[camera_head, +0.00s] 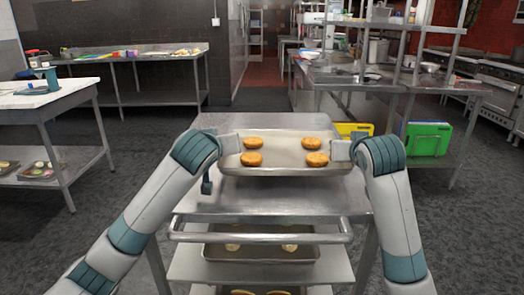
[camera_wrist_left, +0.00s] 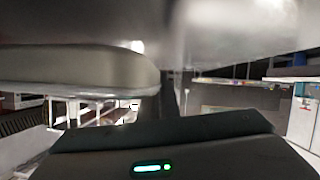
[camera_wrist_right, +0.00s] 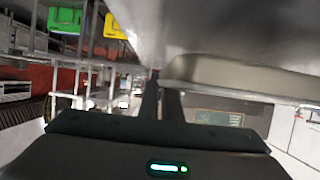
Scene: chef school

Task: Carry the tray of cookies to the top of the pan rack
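The metal tray (camera_head: 285,142) carries several round golden cookies (camera_head: 252,158) and looks level. It is over the steel top of the pan rack (camera_head: 270,203); I cannot tell whether it touches that top. My left gripper (camera_head: 229,144) is at the tray's left rim and my right gripper (camera_head: 341,151) at its right rim, both seeming shut on it. The tray's pale side shows close up in the left wrist view (camera_wrist_left: 75,68) and the right wrist view (camera_wrist_right: 235,75). In the right wrist view the fingers (camera_wrist_right: 162,95) are close together at the rim; the left fingertips are mostly hidden.
The rack has a front handle bar (camera_head: 260,237) and lower shelves with more trays (camera_head: 262,252). A white-topped table (camera_head: 50,97) stands at left. A steel counter (camera_head: 365,85) stands behind at right, with a green board (camera_head: 428,138) below. Open floor lies left of the rack.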

